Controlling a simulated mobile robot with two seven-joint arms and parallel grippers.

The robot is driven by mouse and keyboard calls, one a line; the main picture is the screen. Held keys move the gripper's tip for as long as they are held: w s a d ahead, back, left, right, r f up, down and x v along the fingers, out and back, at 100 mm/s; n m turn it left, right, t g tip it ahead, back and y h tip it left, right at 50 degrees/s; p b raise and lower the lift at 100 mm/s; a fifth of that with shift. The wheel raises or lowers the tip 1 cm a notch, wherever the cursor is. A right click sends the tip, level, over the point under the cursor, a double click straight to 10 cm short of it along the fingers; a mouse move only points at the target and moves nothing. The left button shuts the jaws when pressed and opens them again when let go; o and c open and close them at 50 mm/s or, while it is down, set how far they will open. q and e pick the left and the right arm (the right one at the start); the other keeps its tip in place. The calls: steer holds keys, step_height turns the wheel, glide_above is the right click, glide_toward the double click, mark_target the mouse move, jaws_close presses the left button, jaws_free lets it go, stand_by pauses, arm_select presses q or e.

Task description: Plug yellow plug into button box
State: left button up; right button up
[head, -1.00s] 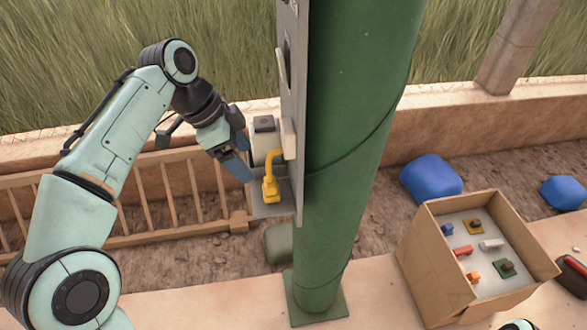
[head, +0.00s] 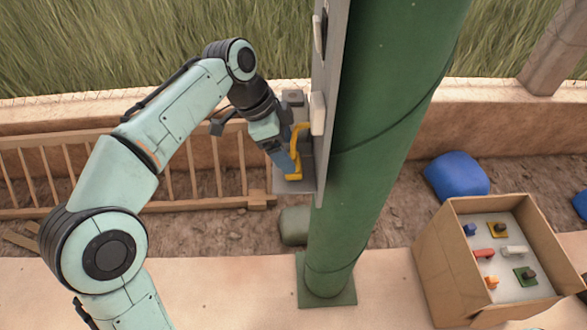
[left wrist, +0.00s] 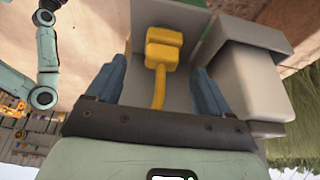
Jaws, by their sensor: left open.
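The yellow plug (head: 294,170) with its yellow cable stands on a small grey shelf (head: 306,186) fixed to a grey panel. In the left wrist view the plug (left wrist: 163,50) lies between the open fingers and a little beyond their tips, with its cable running back toward the palm. My left gripper (head: 285,160) is open at the plug in the head view; in the left wrist view the gripper (left wrist: 160,88) shows a gap on both sides of the cable. A grey box (left wrist: 250,75) is beside the plug; I cannot tell whether it is the button box. My right gripper is not in view.
The panel (head: 332,90) is mounted on a thick green post (head: 395,110) close to my left gripper. A cardboard box (head: 450,268) with several coloured blocks stands at the lower right. A wooden railing (head: 100,175) runs behind my left arm.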

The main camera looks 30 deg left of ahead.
mark_target(293, 158)
arm_select(q)
steer(key=shift+w+d+f, duration=0.15)
steer(key=shift+d+f, duration=0.05)
steer(key=shift+f, duration=0.3)
steer(key=b+x, duration=0.1)
steer(key=x, duration=0.4)
steer(key=shift+w+f, duration=0.1)
steer(key=c, duration=1.1)
